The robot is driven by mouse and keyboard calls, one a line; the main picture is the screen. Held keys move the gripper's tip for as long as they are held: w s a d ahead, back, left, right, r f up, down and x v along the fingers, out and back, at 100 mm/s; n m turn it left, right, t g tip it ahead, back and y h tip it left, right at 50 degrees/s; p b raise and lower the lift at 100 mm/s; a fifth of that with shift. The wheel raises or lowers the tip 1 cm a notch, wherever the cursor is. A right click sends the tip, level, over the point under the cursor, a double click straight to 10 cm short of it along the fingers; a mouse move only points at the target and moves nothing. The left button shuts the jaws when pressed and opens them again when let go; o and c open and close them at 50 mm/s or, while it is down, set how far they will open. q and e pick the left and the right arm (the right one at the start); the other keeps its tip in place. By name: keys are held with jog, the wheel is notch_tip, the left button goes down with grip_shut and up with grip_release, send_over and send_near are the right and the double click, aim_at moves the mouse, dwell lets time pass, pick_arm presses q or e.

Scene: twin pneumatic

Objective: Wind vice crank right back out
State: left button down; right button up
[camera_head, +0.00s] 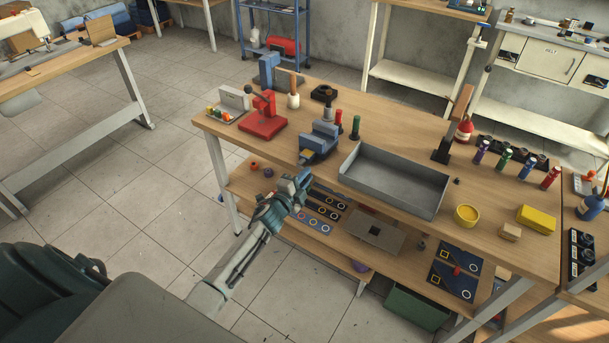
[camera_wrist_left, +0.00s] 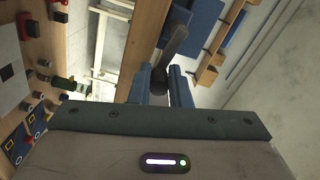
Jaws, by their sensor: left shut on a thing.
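A small blue vice (camera_head: 318,142) with a grey jaw stands at the front edge of the wooden workbench, left of the grey tray. My left gripper (camera_head: 303,178) is just in front of and below it, at the bench edge. In the left wrist view, the dark grey crank handle (camera_wrist_left: 173,45) reaches down between the two blue fingers of the gripper (camera_wrist_left: 162,78). The fingers are shut on the crank. In the head view the gripper hides the crank. My right gripper is not in view.
An open grey tray (camera_head: 395,180) is right of the vice. A lower shelf (camera_head: 250,205) holds several panels. Floor left of the bench is free.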

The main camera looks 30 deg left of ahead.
pick_arm(q)
jog(key=shift+r+n+p, duration=0.2)
jog(key=shift+n+p, duration=0.2)
jog(key=shift+n, duration=0.3)
jog(key=c, duration=1.4)
grip_release()
jog(key=shift+s, duration=0.1)
jog(key=s+b, duration=0.1)
jog(key=s, duration=0.2)
jog(key=s+b, duration=0.1)
jog(key=s, duration=0.3)
jog(key=s+a+b, duration=0.1)
jog(key=s+b, duration=0.1)
jog(key=s, duration=0.1)
jog(key=shift+s, duration=0.3)
